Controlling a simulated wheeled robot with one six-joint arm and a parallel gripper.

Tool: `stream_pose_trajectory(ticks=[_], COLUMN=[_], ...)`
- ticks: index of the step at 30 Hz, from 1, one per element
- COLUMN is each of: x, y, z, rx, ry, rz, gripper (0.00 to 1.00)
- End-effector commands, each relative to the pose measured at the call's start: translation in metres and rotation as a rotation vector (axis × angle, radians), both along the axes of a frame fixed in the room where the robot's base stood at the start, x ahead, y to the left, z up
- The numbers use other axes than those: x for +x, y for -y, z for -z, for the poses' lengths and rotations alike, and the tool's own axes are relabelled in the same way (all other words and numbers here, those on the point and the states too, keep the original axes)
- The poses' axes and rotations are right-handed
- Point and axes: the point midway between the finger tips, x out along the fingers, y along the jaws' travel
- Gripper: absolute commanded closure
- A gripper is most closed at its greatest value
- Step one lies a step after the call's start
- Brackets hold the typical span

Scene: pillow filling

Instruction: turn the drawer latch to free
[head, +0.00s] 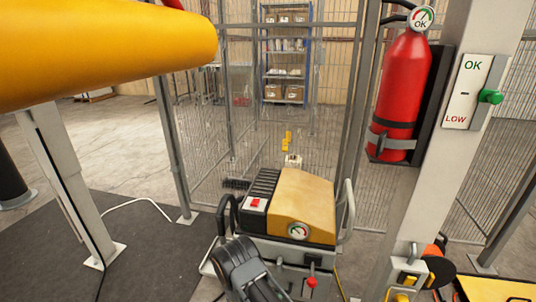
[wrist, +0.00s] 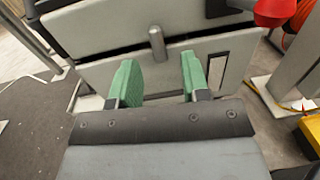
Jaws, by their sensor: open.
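The drawer latch (wrist: 157,43) is a short grey bar in the wrist view. It stands roughly upright across the seam between two grey panels, above the drawer front (wrist: 160,72). My gripper (wrist: 158,75) is open, with two green fingers spread wide and nothing between them. The latch is ahead of the gap between the fingers, near its middle, and does not appear gripped. In the head view the grey machine front (head: 285,252) is partly covered by my dark arm, and the fingers cannot be made out there.
A red knob (wrist: 272,10) sticks out at upper right of the wrist view. The machine has a yellow cover (head: 305,195), a gauge (head: 298,231) and side handles. A post with a red extinguisher (head: 403,90) stands at right. Orange and yellow items lie low right.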

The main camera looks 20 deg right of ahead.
Motion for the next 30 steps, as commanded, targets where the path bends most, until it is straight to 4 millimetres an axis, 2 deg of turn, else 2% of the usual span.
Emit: stream_pose_trajectory(ticks=[1, 6, 21, 30], x=[-0.001, 0.007, 0.082, 0.107], y=[-0.003, -0.002, 0.048, 0.065], z=[0.017, 0.029, 0.029, 0.027], rx=[-0.001, 0.001, 0.001, 0.0], ry=[-0.009, -0.02, -0.019, -0.021], rz=[-0.025, -0.066, -0.069, -0.07], gripper=[0.57, 0.57, 0.57, 0.57])
